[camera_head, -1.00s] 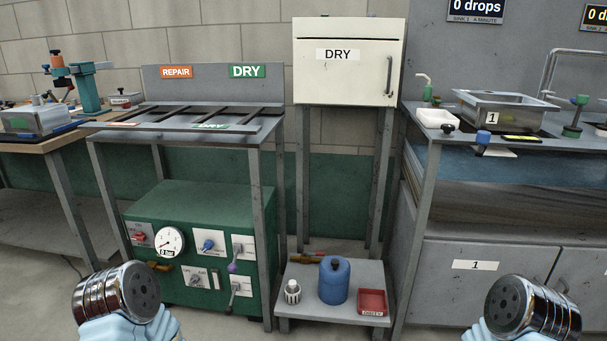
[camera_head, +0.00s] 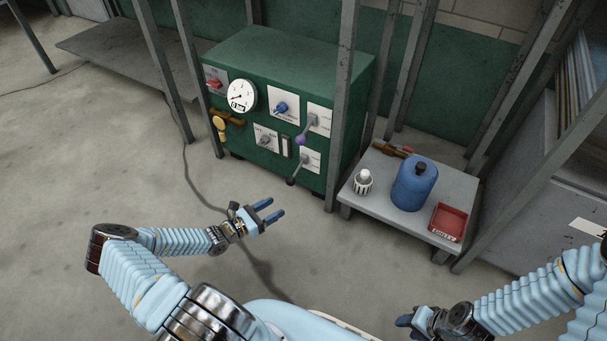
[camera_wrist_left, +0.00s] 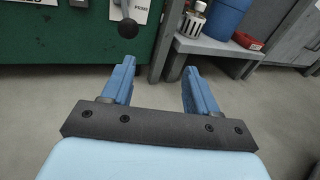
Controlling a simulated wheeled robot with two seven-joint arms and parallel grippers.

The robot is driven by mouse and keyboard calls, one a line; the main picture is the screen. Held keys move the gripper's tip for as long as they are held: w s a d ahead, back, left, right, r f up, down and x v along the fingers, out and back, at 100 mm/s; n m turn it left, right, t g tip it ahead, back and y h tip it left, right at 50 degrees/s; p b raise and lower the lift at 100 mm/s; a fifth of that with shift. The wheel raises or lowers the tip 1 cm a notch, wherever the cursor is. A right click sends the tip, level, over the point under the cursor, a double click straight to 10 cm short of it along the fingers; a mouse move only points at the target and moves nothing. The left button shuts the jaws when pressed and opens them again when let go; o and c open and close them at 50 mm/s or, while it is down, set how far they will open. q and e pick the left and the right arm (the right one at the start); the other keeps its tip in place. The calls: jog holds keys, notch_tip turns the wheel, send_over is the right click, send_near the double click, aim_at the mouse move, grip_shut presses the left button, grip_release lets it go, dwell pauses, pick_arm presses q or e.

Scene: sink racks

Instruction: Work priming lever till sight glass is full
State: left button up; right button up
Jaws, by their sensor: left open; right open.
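A green machine (camera_head: 285,65) carries the controls on its front. A lever with a purple knob (camera_head: 300,139) is at its upper right, and a lever with a black knob (camera_head: 291,181) is below it. The black knob also shows in the left wrist view (camera_wrist_left: 128,29), beyond the left finger. A narrow upright window (camera_head: 286,147), apparently the sight glass, sits left of the levers; its level is too small to read. My left gripper (camera_head: 279,208) is open and empty, in front of and below the black knob, apart from it. My right gripper (camera_head: 404,321) is open at the bottom edge, away from the machine.
A round gauge (camera_head: 241,96), a red switch (camera_head: 215,84), a blue knob (camera_head: 281,107) and a brass valve (camera_head: 220,124) share the panel. A low bench (camera_head: 365,196) at right holds a blue jug (camera_head: 414,186), a white-capped item (camera_head: 363,181) and a red tray (camera_head: 447,221). Rack legs (camera_head: 343,100) flank the machine.

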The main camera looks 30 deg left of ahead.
pick_arm(q)
jog(key=n+t+y, duration=0.1)
jog(key=n+y, duration=0.1)
send_near(291, 182)
jog(key=x, duration=0.3)
jog(key=f+b+x, duration=0.1)
jog(key=x, duration=0.3)
jog(key=a+x, duration=0.1)
jog(key=x, duration=0.2)
jog(key=shift+w+d+f+b, duration=0.2)
jog(key=shift+w+b, duration=0.15)
jog(key=shift+w, duration=0.15)
pick_arm(e)
jog(key=shift+w+f, duration=0.35)
jog(key=shift+f, duration=0.55)
pick_arm(q)
grip_shut()
